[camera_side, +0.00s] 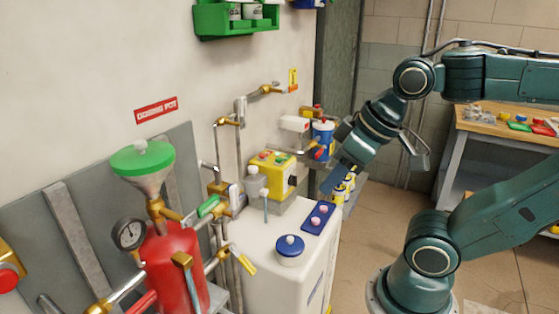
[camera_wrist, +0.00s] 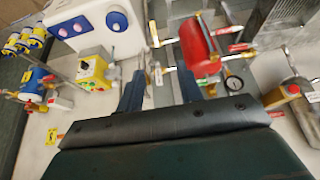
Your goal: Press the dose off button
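In the wrist view the yellow box (camera_wrist: 95,72) is left of my fingers. No label reading dose off is legible, so I cannot tell which button it is. A blue plate (camera_side: 318,218) with pale red round knobs lies on the tank top; the wrist view shows this plate (camera_wrist: 117,20) at the upper left. My gripper (camera_side: 335,180) is right of the yellow box, apart from it. In the wrist view my gripper (camera_wrist: 161,84) is open and empty.
The white tank (camera_side: 262,279) has a blue cap (camera_side: 290,250). A red dosing pot (camera_side: 175,270) with a green-rimmed funnel (camera_side: 143,160), gauge and pipes stands left. A blue pump (camera_side: 323,133) is behind the box. A wooden workbench (camera_side: 500,128) is right. Floor between is clear.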

